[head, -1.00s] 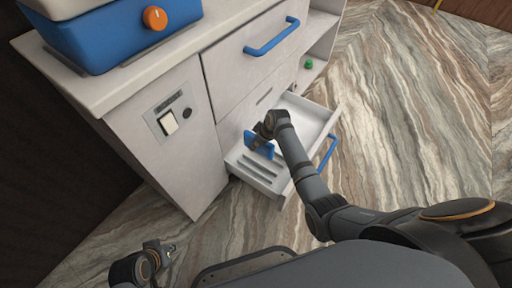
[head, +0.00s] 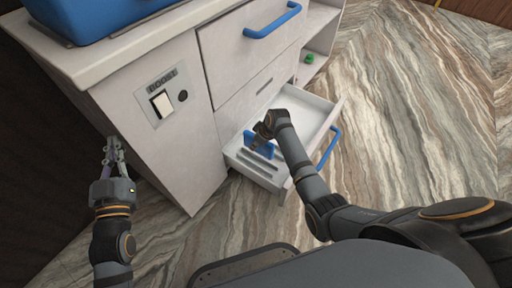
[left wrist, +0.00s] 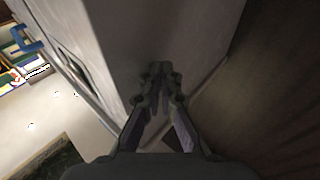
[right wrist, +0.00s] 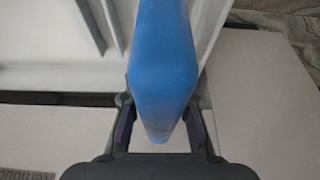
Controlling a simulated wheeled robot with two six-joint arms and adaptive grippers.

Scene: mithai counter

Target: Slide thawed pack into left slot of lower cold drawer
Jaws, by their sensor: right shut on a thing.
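The blue pack (head: 260,143) stands on edge at the slotted end of the open lower drawer (head: 328,101). My right gripper (head: 262,134) is shut on it. In the right wrist view the pack (right wrist: 165,65) sits between the two fingers, its far part reaching over the drawer. Dark slots (right wrist: 92,25) show left of it there. I cannot tell whether its lower edge is inside a slot. My left gripper (head: 113,148) is empty beside the counter's left side, and its fingertips look together in the left wrist view (left wrist: 161,72).
A panel marked BOOST with a white switch (head: 161,104) is on the cabinet's side. The closed upper drawer has a blue handle (head: 272,20). A blue box (head: 90,18) stands on the counter. A green object (head: 309,58) lies on a side shelf. The floor right of the drawer is clear.

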